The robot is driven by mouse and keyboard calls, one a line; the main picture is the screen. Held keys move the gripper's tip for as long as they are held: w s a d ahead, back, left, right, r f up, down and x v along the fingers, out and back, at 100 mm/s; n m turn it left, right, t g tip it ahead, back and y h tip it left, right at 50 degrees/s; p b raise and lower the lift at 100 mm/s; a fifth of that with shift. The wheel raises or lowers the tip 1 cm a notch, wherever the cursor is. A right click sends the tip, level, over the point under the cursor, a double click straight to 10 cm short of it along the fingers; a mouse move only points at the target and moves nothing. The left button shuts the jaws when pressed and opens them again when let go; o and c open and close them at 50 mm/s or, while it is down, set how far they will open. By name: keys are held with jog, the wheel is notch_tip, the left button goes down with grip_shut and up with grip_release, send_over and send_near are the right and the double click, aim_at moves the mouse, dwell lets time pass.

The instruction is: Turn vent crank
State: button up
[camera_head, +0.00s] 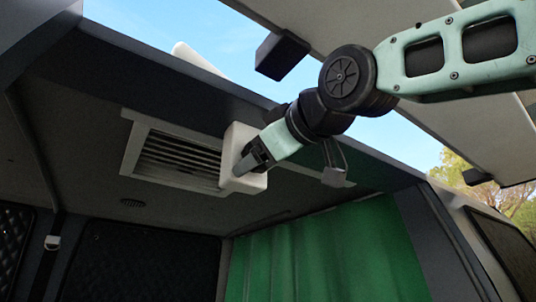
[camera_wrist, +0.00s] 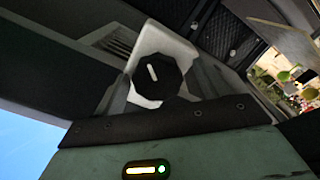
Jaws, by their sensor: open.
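The roof vent (camera_head: 178,154) is a white-framed louvred panel in the van's ceiling, left of centre in the head view. A white housing (camera_head: 239,140) adjoins its right end. In the wrist view the housing (camera_wrist: 165,42) carries a black eight-sided knob (camera_wrist: 170,80) with a white mark, which looks like the vent crank. My gripper (camera_head: 250,163) is open, its grey fingers close against the housing in the head view. Whether they touch it or straddle the knob cannot be told. The knob is hidden in the head view, and the fingertips are not clear in the wrist view.
The raised tailgate (camera_head: 340,25) is above my arm. A roof edge (camera_head: 250,95) runs beside the arm, with a metal loop bracket (camera_head: 335,165) just below the wrist. A green curtain (camera_head: 325,255) hangs below. The space under the vent looks free.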

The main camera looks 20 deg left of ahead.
jog(key=b+v, duration=0.7)
jog(key=v, duration=1)
jog(key=shift+s+d+r, duration=0.1)
